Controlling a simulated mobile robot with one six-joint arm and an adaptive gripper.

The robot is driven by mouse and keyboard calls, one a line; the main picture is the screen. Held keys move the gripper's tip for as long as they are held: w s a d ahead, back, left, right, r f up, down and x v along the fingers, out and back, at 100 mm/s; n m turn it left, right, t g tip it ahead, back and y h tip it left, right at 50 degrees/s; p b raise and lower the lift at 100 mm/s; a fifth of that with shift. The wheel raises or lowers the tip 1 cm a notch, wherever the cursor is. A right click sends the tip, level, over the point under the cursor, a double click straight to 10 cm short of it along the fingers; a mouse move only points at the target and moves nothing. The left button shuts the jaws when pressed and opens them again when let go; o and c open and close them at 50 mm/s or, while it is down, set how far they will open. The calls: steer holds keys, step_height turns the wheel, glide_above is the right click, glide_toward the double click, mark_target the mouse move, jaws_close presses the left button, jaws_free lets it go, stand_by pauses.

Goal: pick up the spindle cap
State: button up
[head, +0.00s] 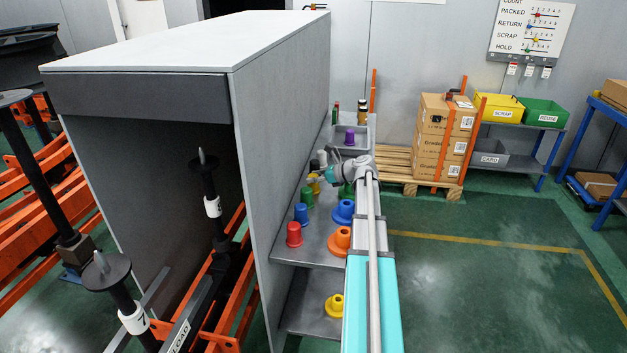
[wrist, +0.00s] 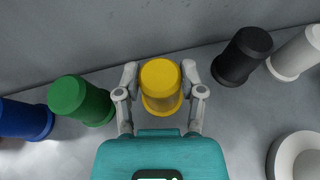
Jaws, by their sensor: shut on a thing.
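The yellow spindle cap (wrist: 161,84) is a short cylinder with a slightly wider base rim. In the wrist view it stands between the two fingers of my gripper (wrist: 160,76), which is shut on its sides. In the head view the yellow cap (head: 313,185) shows small on the shelf unit's middle level, partly hidden by my gripper (head: 322,176). I cannot tell whether its base touches the shelf.
Beside it in the wrist view stand green (wrist: 82,100) and blue (wrist: 25,119) caps on the left, black (wrist: 242,56) and white (wrist: 296,52) ones on the right. A white flanged piece (wrist: 297,158) is near the right edge. A grey panel (head: 285,140) borders the shelf.

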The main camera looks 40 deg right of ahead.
steer(key=shift+r, duration=0.15)
step_height(320, 180, up, 2)
steer(key=shift+r+p, duration=0.1)
steer(key=shift+p, duration=1.05)
steer(key=s+d+r+p, duration=0.2)
steer(key=s+r+p, duration=0.8)
steer(key=s, duration=0.3)
steer(key=shift+s+d+r+p, duration=0.25)
steer(key=shift+s+d+p, duration=0.05)
steer(key=shift+s, duration=0.1)
